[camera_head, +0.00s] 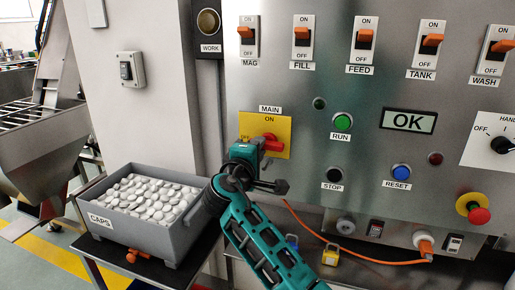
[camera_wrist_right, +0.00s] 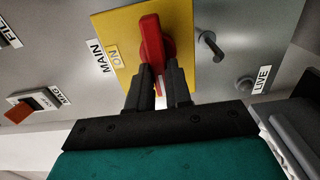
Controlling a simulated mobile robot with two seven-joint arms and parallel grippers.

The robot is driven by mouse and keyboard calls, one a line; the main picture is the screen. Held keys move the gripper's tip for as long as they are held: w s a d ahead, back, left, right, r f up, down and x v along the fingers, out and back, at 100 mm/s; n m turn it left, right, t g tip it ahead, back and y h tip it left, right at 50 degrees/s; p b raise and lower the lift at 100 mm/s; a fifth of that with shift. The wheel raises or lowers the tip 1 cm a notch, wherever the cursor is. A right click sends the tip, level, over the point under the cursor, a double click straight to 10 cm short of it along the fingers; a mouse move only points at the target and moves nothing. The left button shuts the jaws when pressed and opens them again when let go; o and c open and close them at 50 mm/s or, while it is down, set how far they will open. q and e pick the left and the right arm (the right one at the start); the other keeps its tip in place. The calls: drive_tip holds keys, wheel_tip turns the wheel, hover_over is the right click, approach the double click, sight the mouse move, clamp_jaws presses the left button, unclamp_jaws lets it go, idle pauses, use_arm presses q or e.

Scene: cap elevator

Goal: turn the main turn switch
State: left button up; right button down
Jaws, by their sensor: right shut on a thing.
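The main switch is a red handle (camera_head: 271,141) on a yellow plate (camera_head: 284,128), below the MAIN label on the grey panel. ON is printed above the handle. The red handle (camera_wrist_right: 151,38) fills the middle of the yellow plate (camera_wrist_right: 120,22) in the wrist view, and its long side lies crosswise to the ON direction. My right gripper (camera_head: 258,147) is at the plate, covering part of its lower left. In the wrist view, the two dark fingers of the right gripper (camera_wrist_right: 161,78) are closed on the near end of the handle. My left gripper is out of view.
A grey bin of white caps (camera_head: 93,224) stands on a dark cart just below left of the switch. Other panel controls include the green RUN button (camera_head: 343,122), the MAG toggle (camera_head: 246,35) and a red emergency button (camera_head: 479,215). An orange cable (camera_head: 340,247) hangs below.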

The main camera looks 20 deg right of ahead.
idle(0.5)
drive_tip(key=c, duration=1)
unclamp_jaws()
drive_tip(key=shift+c, duration=0.2)
